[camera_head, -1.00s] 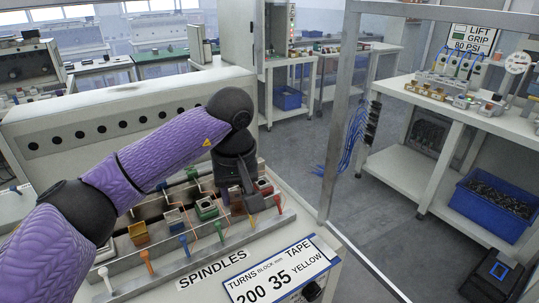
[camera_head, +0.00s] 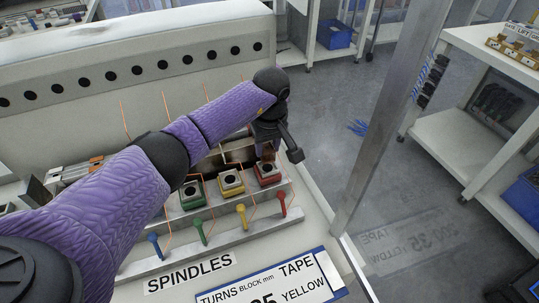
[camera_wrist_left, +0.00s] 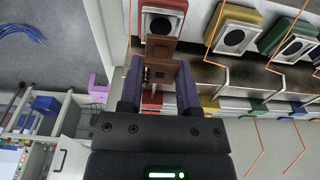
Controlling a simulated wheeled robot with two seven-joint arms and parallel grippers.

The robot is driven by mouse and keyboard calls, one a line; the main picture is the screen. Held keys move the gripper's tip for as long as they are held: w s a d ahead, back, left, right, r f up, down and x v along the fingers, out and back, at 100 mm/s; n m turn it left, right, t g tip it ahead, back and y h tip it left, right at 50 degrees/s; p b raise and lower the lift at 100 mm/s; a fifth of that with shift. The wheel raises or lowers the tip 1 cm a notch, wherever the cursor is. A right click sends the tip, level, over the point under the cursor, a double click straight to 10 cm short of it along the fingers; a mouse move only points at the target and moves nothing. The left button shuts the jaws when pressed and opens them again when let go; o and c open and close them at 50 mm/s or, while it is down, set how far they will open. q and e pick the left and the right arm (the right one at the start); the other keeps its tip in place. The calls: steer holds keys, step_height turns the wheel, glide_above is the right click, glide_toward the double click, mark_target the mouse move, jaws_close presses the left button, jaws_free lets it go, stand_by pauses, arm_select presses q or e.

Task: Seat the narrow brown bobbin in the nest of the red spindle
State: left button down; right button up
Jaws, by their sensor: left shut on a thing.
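My left gripper (camera_head: 267,142) is at the back of the spindle row, just behind and above the red spindle (camera_head: 268,180). It is shut on the narrow brown bobbin (camera_head: 268,154), which shows small below the jaws. In the left wrist view the brown bobbin (camera_wrist_left: 161,48) sits between the purple fingertips (camera_wrist_left: 160,85). Its far end overlaps the red spindle's dark round nest (camera_wrist_left: 161,25). I cannot tell whether the bobbin touches the spindle. My right gripper is in neither view.
The yellow spindle (camera_head: 231,189) and green spindle (camera_head: 193,201) stand left of the red one. Thin orange wires rise around the row. Coloured pegs (camera_head: 241,214) line the front rail. A metal post (camera_head: 385,120) stands to the right.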

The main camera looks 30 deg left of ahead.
mark_target(268, 149)
arm_select(q)
step_height(268, 149, down, 3)
steer(key=shift+f+b, duration=0.1)
steer(key=shift+b, duration=0.2)
steer(key=c, duration=0.7)
jaws_free()
steer(key=shift+f, duration=0.1)
steer(key=shift+c, duration=0.2)
steer(key=o, duration=0.4)
steer(key=shift+o, duration=0.2)
step_height(268, 149, up, 12)
steer(key=d+p, duration=0.1)
steer(key=p, duration=0.2)
steer(key=shift+s+r, duration=0.2)
steer(key=shift+s, duration=0.25)
